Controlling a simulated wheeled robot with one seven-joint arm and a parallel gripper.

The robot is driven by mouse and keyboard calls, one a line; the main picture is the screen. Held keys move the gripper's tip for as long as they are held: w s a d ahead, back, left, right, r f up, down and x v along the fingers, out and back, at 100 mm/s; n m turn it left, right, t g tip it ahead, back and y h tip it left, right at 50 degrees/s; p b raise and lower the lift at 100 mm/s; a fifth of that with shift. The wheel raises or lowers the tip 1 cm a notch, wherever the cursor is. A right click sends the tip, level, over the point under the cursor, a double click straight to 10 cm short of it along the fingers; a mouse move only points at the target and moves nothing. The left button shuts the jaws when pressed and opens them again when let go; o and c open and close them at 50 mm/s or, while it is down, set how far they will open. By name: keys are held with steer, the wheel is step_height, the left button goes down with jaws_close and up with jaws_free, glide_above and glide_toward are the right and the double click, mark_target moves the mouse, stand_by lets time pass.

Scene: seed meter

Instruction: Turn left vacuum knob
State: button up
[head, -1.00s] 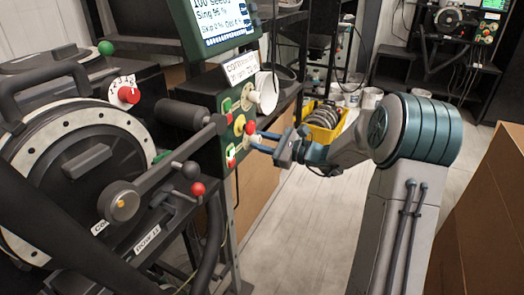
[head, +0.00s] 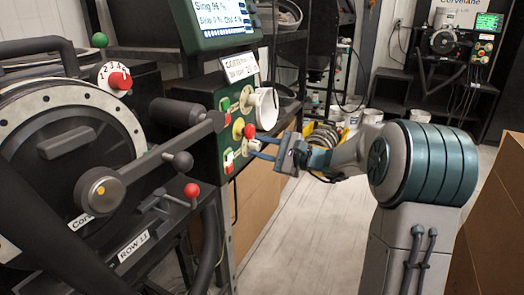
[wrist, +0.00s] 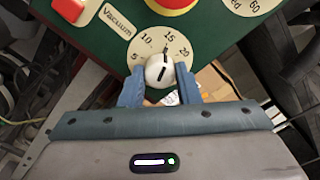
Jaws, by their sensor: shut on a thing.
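The vacuum knob is a white round knob with a dark pointer line, in the wrist view (wrist: 159,71). It sits on a pale dial (wrist: 150,42) marked 5, 10, 15 and 20, beside a "Vacuum" label (wrist: 118,20). The pointer slants up toward the 15. My gripper (wrist: 160,88) has one blue finger on each side of the knob and is shut on it. In the head view my gripper (head: 259,147) reaches the edge of the green panel (head: 227,165), just below a red button. The knob is hard to make out there.
The red button (head: 249,131) on its yellow base is close above my fingers. A white cup-like part (head: 266,108) sticks out higher on the panel. The seed meter drum (head: 70,150) and a red-tipped lever (head: 192,190) are to the left. Cardboard (head: 495,235) stands at right.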

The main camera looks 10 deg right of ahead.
steer(key=o, duration=1)
steer(key=shift+c, duration=0.2)
steer(key=p+v, duration=0.1)
steer(key=v, duration=1.3)
steer(key=shift+a, duration=0.1)
steer(key=s+a+r+n+g+h+p, duration=0.2)
steer(key=s+a+n+g+h+p, duration=0.1)
steer(key=s+a+g+p, duration=0.25)
steer(key=s+a+r+n+g+h+p, duration=0.25)
steer(key=s+a+n+p, duration=0.2)
steer(key=s+a, duration=0.3)
steer(key=s+d+r+n+h+p, duration=0.2)
steer(key=s+n+h+p, duration=0.1)
steer(key=s+h+p, duration=0.1)
steer(key=s+d+r+n+h+p, duration=0.2)
steer(key=s+r+n+h+p, duration=0.1)
steer(key=s, duration=0.5)
steer(key=n+h+p, duration=0.1)
steer(key=h+p, duration=0.1)
steer(key=p, duration=0.1)
steer(key=shift+s+d+r, duration=0.25)
steer(key=shift+d, duration=0.05)
